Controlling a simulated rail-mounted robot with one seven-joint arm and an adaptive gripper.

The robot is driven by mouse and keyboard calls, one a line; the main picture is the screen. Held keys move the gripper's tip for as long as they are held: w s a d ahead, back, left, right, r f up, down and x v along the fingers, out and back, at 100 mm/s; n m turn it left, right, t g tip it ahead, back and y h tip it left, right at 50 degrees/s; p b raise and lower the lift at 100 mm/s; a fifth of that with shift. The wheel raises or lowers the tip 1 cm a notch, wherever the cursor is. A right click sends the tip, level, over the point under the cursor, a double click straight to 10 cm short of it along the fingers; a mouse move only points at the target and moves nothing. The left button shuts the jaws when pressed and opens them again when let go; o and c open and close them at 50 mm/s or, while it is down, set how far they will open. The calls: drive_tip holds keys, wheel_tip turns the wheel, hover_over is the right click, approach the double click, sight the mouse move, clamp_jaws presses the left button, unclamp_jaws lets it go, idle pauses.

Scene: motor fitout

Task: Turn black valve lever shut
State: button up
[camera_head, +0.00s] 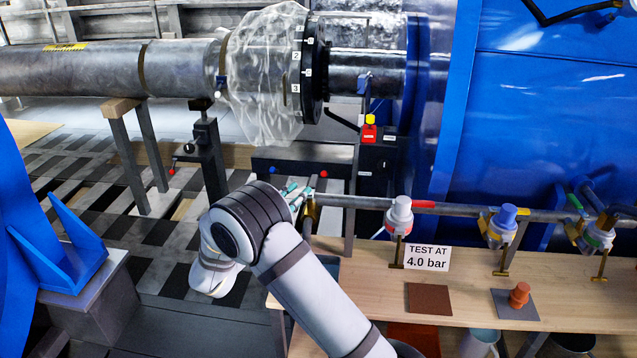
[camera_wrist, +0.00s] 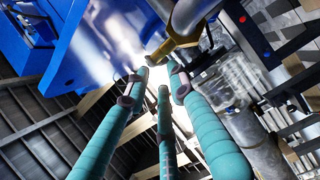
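A brass fitting (camera_wrist: 176,46) on the pipe end (camera_wrist: 193,14) lies just beyond the tips; I see no contact.
The grey pipe (camera_head: 460,211) runs above a wooden bench (camera_head: 370,285). A red-lever valve (camera_head: 399,216) and blue-capped valve (camera_head: 502,225) stand along it. A "TEST AT 4.0 bar" sign (camera_head: 427,257) stands on the bench. A black control box (camera_head: 378,165) is behind.

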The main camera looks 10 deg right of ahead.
sight(313, 180)
drive_tip(key=p+x, duration=0.1)
drive_tip(key=x, duration=0.7)
drive_tip(key=shift+w+d, duration=0.15)
drive_tip(key=shift+w, duration=0.05)
drive_tip(key=shift+c, duration=0.3)
clamp_jaws()
